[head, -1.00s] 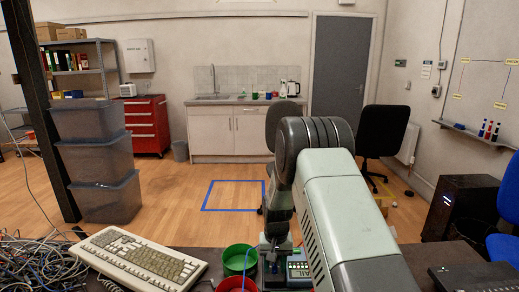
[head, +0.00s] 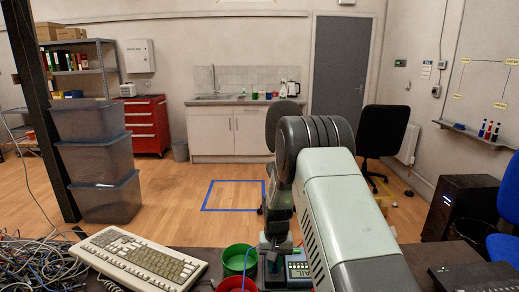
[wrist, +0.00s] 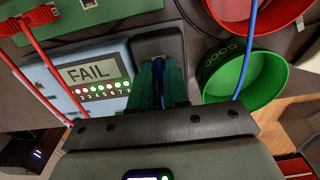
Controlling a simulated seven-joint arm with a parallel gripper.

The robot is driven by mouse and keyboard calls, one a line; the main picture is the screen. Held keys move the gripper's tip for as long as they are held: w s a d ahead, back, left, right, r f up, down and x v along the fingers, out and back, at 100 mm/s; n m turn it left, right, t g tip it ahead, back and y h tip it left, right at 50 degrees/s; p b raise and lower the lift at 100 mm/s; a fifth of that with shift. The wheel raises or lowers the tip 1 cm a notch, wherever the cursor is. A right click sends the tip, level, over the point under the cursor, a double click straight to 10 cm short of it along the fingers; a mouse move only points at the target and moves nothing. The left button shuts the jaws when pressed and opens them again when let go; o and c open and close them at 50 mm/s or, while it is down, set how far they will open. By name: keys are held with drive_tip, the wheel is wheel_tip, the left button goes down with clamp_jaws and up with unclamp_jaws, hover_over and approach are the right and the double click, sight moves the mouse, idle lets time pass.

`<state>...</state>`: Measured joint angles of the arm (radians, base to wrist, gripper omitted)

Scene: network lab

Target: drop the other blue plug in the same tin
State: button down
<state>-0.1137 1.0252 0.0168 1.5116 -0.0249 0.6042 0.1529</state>
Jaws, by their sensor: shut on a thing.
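My gripper (wrist: 163,88) has green fingers and is shut on a blue plug (wrist: 172,80), mostly hidden between them. It is over the dark end of the cable tester (wrist: 110,88), beside its lit screen reading FAIL; I cannot tell if the plug is still in a socket. In the head view my gripper (head: 272,262) is partly hidden by my arm. The green tin (head: 239,258) stands just left of it, and the red tin (head: 236,284) is nearer. A blue cable (wrist: 247,45) runs across the tins in the wrist view.
A beige keyboard (head: 138,258) and a tangle of grey cables (head: 40,264) lie on the left of the bench. Red cables (wrist: 45,60) run to the tester in the wrist view. A dark device (head: 470,276) is at the right.

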sight(275, 264)
drive_tip(key=shift+r, duration=0.15)
drive_tip(key=shift+r, duration=1.95)
drive_tip(key=s+a+r, duration=0.7)
drive_tip(key=a, duration=0.2)
drive_tip(key=shift+s+a+f, duration=0.1)
drive_tip(key=shift+s+f, duration=0.1)
drive_tip(key=shift+f, duration=1.35)
drive_tip(key=shift+s+a+f, duration=0.1)
drive_tip(key=shift+s+f, duration=0.1)
drive_tip(key=shift+f, duration=1.3)
drive_tip(key=c, duration=1)
unclamp_jaws()
drive_tip(key=shift+c, duration=0.2)
